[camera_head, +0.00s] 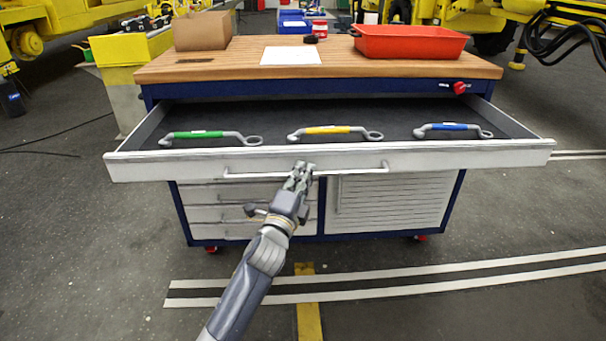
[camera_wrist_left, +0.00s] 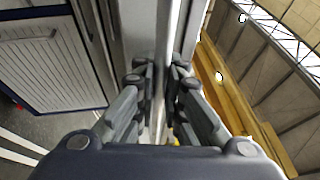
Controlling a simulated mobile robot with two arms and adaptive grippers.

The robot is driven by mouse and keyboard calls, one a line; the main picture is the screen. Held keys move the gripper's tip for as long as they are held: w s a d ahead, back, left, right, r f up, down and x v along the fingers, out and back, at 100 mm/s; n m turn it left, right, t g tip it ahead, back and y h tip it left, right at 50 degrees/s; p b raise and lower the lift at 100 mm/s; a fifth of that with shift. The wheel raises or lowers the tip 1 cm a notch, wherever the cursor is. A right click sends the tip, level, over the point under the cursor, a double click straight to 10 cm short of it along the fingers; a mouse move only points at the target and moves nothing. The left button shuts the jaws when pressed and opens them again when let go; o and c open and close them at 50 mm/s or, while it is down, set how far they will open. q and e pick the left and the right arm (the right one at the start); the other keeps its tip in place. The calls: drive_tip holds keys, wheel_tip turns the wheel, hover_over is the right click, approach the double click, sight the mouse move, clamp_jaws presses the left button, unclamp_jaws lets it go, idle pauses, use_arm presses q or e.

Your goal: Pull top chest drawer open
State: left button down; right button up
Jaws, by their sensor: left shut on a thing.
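The top drawer (camera_head: 450,160) of the chest is pulled well out, and its dark inside shows. Its long bar handle (camera_head: 355,171) runs along the white front. My left gripper (camera_head: 301,168) is shut on the handle near its middle. In the left wrist view the two fingers (camera_wrist_left: 160,80) close on the handle bar (camera_wrist_left: 172,40). Three wrenches lie in the drawer: one with a green grip (camera_head: 195,135) at left, one with a yellow grip (camera_head: 330,130) in the middle, one with a blue grip (camera_head: 455,127) at right. My right gripper is not in view.
The wooden top (camera_head: 400,69) holds a cardboard box (camera_head: 202,31), a white sheet (camera_head: 291,56) and a red tray (camera_head: 410,42). Below are smaller closed drawers (camera_head: 215,214) and a slatted door (camera_head: 400,205). The floor in front is clear, with white and yellow stripes.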

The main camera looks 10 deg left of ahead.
use_arm(q)
drive_tip(key=c, duration=1.9)
unclamp_jaws()
drive_tip(key=shift+c, duration=0.2)
drive_tip(key=shift+s, duration=0.1)
drive_tip(key=v, duration=1.1)
drive_tip(key=shift+s+f, duration=0.15)
drive_tip(key=shift+s, duration=0.2)
